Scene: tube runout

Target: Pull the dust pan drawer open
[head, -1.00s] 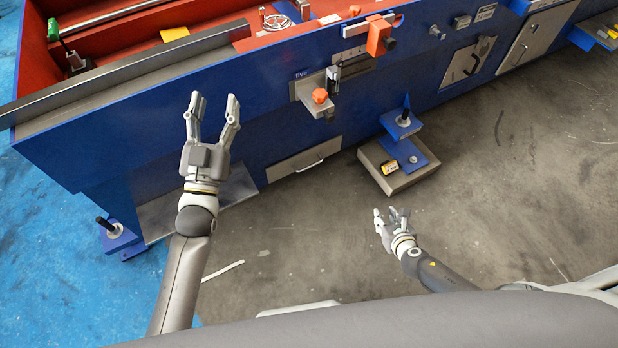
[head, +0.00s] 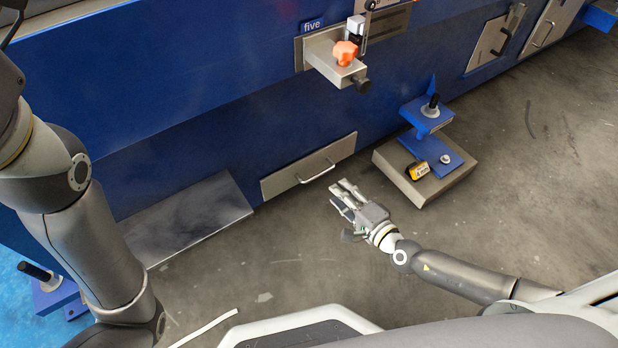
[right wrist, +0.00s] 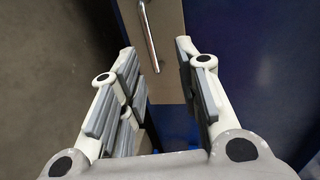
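The dust pan drawer (head: 292,174) is a flat grey front low on the blue machine, and it looks closed. Its silver bar handle (head: 318,172) shows whole in the head view. In the right wrist view the handle (right wrist: 147,38) lies ahead, between the fingers' directions, and the drawer front (right wrist: 165,50) is behind it. My right gripper (head: 340,192) is open and empty, just in front of the handle's right end and apart from it; its fingers also stand wide in the right wrist view (right wrist: 160,80). My left arm shows at the left, but its gripper is out of view.
A grey block (head: 440,188) with a blue bracket and a small yellow item stands right of my right gripper. A grey plate (head: 185,218) lies left of the drawer. An orange knob (head: 345,52) juts out above. The floor before the drawer is mostly clear.

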